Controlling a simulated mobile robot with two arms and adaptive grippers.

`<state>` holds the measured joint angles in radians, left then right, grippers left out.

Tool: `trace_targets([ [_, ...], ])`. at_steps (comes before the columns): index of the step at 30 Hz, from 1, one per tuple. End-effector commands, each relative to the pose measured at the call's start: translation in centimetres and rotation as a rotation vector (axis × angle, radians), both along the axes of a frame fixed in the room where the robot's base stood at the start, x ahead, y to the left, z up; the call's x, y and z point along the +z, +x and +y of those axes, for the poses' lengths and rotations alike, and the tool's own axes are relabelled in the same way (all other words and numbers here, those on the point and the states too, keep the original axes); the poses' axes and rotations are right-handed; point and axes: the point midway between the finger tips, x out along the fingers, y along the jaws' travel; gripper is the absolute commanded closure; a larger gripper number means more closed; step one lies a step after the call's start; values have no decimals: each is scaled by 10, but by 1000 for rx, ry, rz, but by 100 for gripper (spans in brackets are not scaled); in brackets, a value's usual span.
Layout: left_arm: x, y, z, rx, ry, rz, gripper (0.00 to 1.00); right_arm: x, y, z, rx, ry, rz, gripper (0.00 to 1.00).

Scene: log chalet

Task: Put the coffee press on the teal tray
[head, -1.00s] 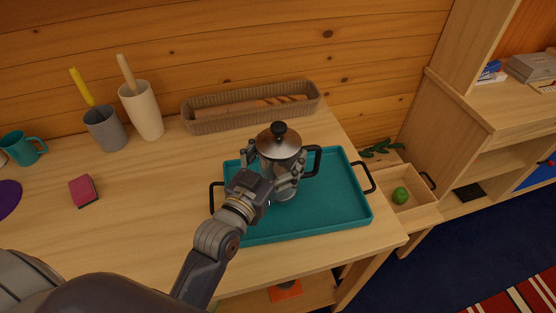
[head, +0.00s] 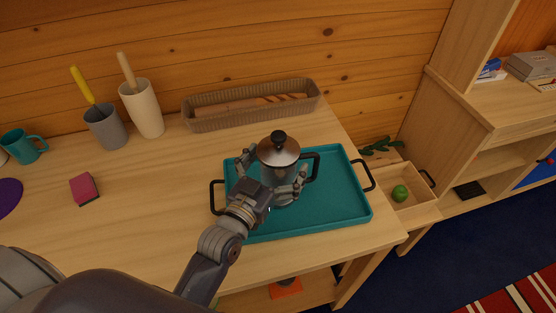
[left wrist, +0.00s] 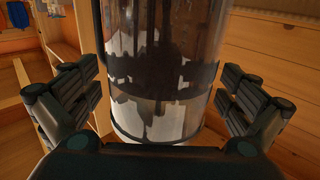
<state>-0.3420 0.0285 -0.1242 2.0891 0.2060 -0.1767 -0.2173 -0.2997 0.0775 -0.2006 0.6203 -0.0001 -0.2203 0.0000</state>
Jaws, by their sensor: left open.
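The coffee press (head: 279,152), with a metal lid, black knob and black handle to the right, stands upright on the teal tray (head: 335,205), left of the tray's middle. My left gripper (head: 272,180) is open, with its fingers on either side of the press. In the left wrist view the glass body of the coffee press (left wrist: 165,70) fills the middle between the spread fingers of the left gripper (left wrist: 160,110), with gaps on both sides. The base of the press is partly hidden by the gripper. My right gripper is not in view.
A cream crock (head: 146,112), a grey crock (head: 106,130), a teal mug (head: 22,147) and a pink sponge (head: 84,188) stand to the left. The table's right edge is just beyond the tray.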

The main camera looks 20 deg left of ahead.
Motion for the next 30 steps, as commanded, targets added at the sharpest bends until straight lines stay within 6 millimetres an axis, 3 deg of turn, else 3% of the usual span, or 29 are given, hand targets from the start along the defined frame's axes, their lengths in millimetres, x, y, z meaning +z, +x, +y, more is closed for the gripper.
trace_targets([
  [7,4,-1,0,0,0,0,0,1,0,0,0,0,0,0],
  [10,0,-10,2,0,0,2,0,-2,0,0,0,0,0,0],
  [24,0,-90,14,-1,0,3,0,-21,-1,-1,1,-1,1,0],
  [30,0,-110,18,0,0,2,0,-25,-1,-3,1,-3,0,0],
])
